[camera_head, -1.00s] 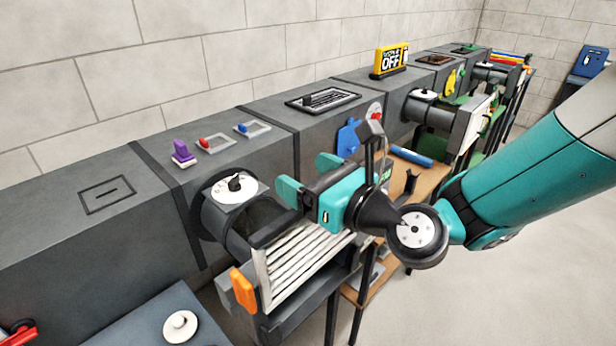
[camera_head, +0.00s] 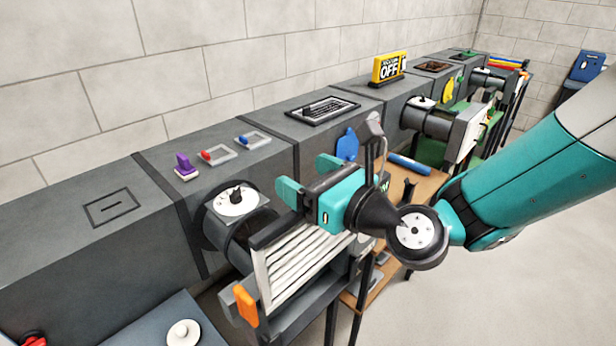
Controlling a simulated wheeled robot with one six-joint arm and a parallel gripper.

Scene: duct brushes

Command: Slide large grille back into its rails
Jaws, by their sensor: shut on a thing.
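The large grille (camera_head: 303,264) is a white slatted panel below and left of my gripper, in front of the round duct outlet (camera_head: 228,232). A black bar (camera_head: 272,232) runs along its upper edge. An orange tab (camera_head: 245,305) is at the lower left of its dark frame.
A blue table with a white knob (camera_head: 184,333) is at lower left. Open floor (camera_head: 480,290) lies to the right.

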